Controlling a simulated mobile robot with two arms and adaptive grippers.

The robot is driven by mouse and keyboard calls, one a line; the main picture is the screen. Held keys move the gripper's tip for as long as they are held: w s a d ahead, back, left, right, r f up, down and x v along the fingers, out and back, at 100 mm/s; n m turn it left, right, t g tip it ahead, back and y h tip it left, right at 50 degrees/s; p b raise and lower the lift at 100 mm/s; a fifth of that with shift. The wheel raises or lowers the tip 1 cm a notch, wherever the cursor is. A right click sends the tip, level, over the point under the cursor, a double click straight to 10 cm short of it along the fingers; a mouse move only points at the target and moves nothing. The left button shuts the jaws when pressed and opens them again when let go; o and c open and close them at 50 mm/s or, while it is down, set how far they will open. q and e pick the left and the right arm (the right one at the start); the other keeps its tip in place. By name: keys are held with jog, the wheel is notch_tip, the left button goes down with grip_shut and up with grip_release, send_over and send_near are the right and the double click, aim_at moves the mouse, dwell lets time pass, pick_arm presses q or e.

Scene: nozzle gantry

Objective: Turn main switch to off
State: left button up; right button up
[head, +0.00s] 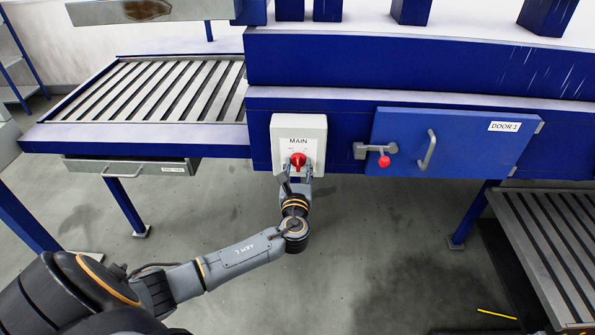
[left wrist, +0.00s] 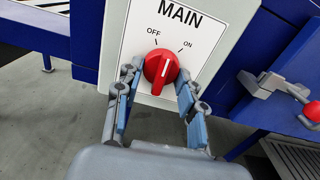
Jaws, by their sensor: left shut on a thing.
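The main switch is a red rotary knob (head: 298,160) on a light grey box (head: 312,127) labelled MAIN, fixed to the blue machine frame. In the left wrist view, the red knob (left wrist: 161,70) has a white pointer mark facing up, roughly between the OFF label (left wrist: 153,32) and the ON label (left wrist: 187,45). My left gripper (head: 299,172) is at the knob from below. My right gripper is out of view.
Right of the switch box is a blue door (head: 455,140) labelled DOOR 1 with a handle (head: 427,150) and a red-tipped latch (head: 384,161). The floor below is open.

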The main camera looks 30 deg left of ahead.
pick_arm(q)
jog(key=n+b, duration=0.1)
jog(key=n, duration=0.3)
jog(key=shift+b, duration=0.4)
jog(key=shift+n+b, duration=0.3)
jog(key=shift+n, duration=0.3)
jog(key=shift+w+r+n, duration=0.1)
jog(key=shift+n, duration=0.2)
jog(key=o, duration=1.2)
jog(key=shift+c, duration=0.2)
jog(key=shift+d, duration=0.1)
jog(key=v, duration=1.2)
